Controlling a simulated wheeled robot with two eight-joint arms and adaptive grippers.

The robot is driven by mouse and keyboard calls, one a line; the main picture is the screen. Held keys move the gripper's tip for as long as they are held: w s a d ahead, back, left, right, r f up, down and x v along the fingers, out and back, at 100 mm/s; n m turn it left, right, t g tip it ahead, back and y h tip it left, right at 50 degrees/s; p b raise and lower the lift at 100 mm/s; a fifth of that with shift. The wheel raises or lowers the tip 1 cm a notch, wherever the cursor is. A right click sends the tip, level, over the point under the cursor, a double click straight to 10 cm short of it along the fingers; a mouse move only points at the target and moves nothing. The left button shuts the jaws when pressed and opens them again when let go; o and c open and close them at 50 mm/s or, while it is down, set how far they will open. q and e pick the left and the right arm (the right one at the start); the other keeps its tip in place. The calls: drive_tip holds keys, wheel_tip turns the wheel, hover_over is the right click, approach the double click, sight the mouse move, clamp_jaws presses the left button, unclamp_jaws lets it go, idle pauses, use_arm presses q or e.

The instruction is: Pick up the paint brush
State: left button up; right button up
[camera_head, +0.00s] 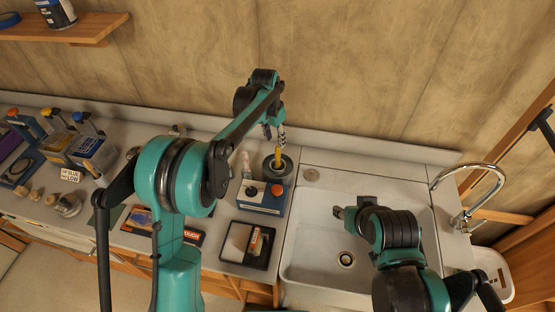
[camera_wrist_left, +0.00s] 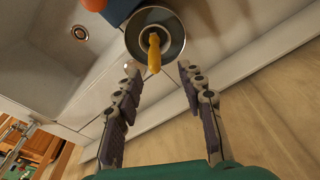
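The paint brush shows as a yellow handle (camera_head: 278,153) standing up out of a round grey can (camera_head: 286,174). In the left wrist view the handle (camera_wrist_left: 154,55) points toward my fingers from inside the can (camera_wrist_left: 175,32); its bristle end is hidden. My left gripper (camera_head: 274,136) is just above the handle. In the left wrist view this gripper (camera_wrist_left: 160,74) is open, its two fingers apart with nothing between them, and the handle tip lies near the fingertips, between their lines. My right gripper (camera_head: 340,212) is over the sink; its finger opening is not clear.
A blue and white box with a red knob (camera_head: 276,190) stands close in front of the can. A black tray (camera_head: 231,252) lies nearer. The white sink (camera_head: 310,262) with a curved tap (camera_head: 496,172) is to the right. The wall runs close behind the can.

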sight(277, 147)
use_arm(q)
drive_tip(key=f, duration=0.4)
drive_tip(key=d+f, duration=0.1)
drive_tip(key=f, duration=0.1)
drive_tip(key=shift+f, duration=0.35)
drive_tip(key=shift+c, duration=0.3)
clamp_jaws()
